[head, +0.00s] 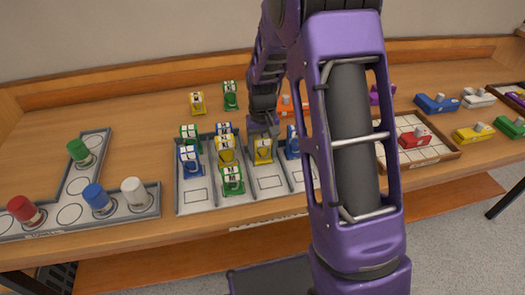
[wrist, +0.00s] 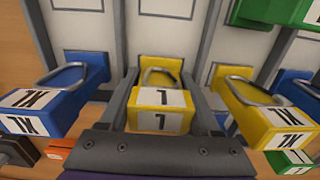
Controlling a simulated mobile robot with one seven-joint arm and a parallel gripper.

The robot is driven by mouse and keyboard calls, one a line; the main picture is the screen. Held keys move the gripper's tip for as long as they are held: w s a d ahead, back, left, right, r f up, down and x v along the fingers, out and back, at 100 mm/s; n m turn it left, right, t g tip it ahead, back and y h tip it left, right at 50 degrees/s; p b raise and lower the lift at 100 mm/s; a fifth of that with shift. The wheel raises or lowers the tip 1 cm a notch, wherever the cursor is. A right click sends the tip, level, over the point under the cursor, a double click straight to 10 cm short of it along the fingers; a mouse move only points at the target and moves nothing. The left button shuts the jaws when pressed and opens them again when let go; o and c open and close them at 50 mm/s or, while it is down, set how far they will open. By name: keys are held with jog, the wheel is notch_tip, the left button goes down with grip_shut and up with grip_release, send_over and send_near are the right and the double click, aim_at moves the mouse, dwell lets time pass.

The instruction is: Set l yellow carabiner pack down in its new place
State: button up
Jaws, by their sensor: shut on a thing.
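My gripper (wrist: 162,104) is shut on the L yellow carabiner pack (wrist: 160,121), with one finger on each side of it. The pack has a white label on top and a metal loop behind it. In the head view the held yellow pack (head: 263,151) is upright over a column of the grey tray (head: 196,206). I cannot tell whether its base touches the tray floor. The gripper (head: 263,128) is partly hidden by my arm in the head view.
A yellow XL pack (wrist: 250,108) is close on the right in the wrist view, a blue XL pack (wrist: 52,98) on the left. A green pack (head: 232,180) stands nearer the tray's front. Yellow (head: 198,103) and green (head: 230,96) packs stand behind the tray.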

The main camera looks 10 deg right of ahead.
jog(key=shift+r, duration=0.1)
jog(key=o, duration=1.2)
jog(key=shift+f, duration=0.2)
notch_tip(320, 180, up, 12)
jog(key=shift+r+p, duration=0.2)
jog(key=shift+p, duration=0.8)
